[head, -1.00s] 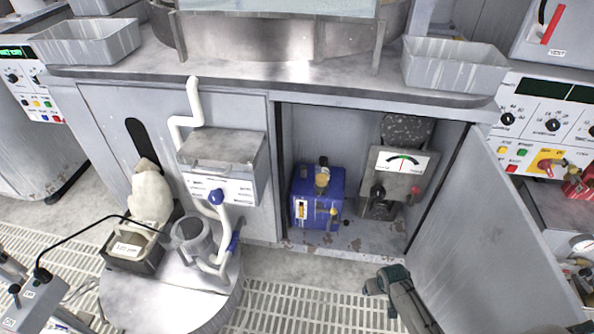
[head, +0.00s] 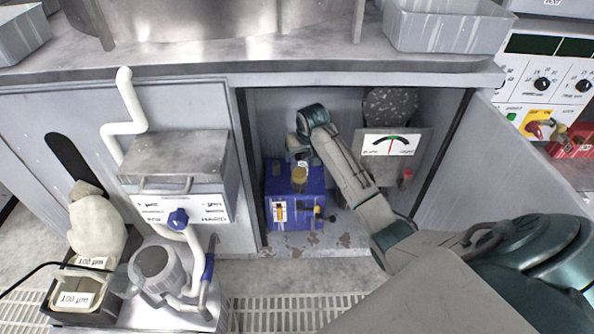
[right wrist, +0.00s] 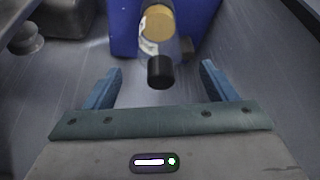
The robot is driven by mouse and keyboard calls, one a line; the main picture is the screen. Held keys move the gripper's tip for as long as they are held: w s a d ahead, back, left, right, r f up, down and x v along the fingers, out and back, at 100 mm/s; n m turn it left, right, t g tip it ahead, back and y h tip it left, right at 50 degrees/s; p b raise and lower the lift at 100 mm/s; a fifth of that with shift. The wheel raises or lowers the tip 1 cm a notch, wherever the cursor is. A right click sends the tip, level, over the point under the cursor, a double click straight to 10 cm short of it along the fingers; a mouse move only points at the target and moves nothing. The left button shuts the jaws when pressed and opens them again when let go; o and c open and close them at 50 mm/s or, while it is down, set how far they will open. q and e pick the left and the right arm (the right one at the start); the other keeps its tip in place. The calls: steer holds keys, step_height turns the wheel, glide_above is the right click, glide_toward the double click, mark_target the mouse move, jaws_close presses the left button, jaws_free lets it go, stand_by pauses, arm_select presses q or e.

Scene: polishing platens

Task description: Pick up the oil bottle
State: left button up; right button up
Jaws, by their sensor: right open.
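In the head view my right gripper (head: 298,150) is inside the open cabinet, above the back of a blue unit (head: 279,190). My left gripper is out of view.
A grey gauge box (head: 395,147) stands right of my arm inside the cabinet. The open door (head: 500,150) bounds the right side, and the counter edge (head: 250,77) runs above. A metal box with white pipes (head: 180,165) is at left.

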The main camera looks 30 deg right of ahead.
mark_target(301, 157)
steer(key=b+x, duration=0.1)
steer(key=x, duration=0.5)
steer(key=shift+s+f, duration=0.1)
steer(key=shift+f, duration=0.05)
steer(key=c, duration=1.4)
